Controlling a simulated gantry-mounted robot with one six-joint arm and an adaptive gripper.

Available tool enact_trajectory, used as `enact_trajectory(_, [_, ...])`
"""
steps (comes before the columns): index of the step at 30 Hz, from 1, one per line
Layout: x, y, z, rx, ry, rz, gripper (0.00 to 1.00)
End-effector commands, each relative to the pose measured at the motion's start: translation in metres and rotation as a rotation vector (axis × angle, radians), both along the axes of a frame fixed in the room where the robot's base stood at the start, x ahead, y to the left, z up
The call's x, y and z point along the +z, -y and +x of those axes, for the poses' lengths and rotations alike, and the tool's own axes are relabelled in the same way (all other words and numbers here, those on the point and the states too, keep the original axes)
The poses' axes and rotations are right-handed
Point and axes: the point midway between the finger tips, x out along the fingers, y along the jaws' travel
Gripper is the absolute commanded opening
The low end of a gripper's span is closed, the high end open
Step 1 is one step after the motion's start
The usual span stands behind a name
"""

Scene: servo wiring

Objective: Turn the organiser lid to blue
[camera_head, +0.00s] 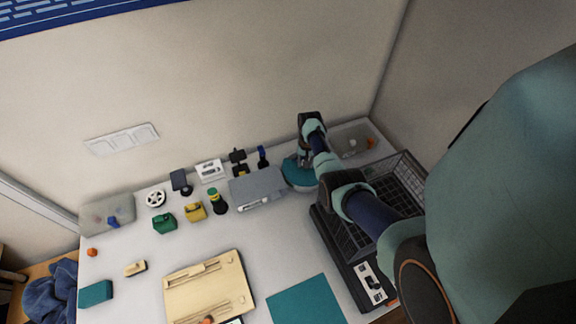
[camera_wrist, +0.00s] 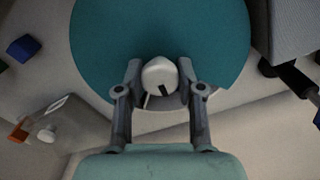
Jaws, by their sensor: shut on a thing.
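The organiser lid (camera_wrist: 100,45) is a round teal disc that fills the upper middle of the wrist view. A pale rounded knob (camera_wrist: 160,73) stands at its lower part, with a dark slot or mark below it. My gripper (camera_wrist: 160,80) has a finger on each side of the knob and is shut on it. In the head view the teal round organiser (camera_head: 299,178) is at the back right of the table, partly hidden by my gripper (camera_head: 304,158). I cannot see a blue marking on the lid.
A translucent bin (camera_head: 378,143) with an orange item is behind and right. A wire basket (camera_head: 405,185) stands close on the right. A grey box (camera_head: 258,184) is just left of the organiser. Small coloured parts line the back. A teal mat (camera_head: 305,302) lies in front.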

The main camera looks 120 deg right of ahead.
Motion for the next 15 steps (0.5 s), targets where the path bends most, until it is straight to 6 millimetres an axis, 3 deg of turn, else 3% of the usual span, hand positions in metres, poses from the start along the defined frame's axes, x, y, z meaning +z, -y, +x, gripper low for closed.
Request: enact_trajectory(15, [0.0008,-0.0004,-0.0015,0.140,0.001,0.000,0.00])
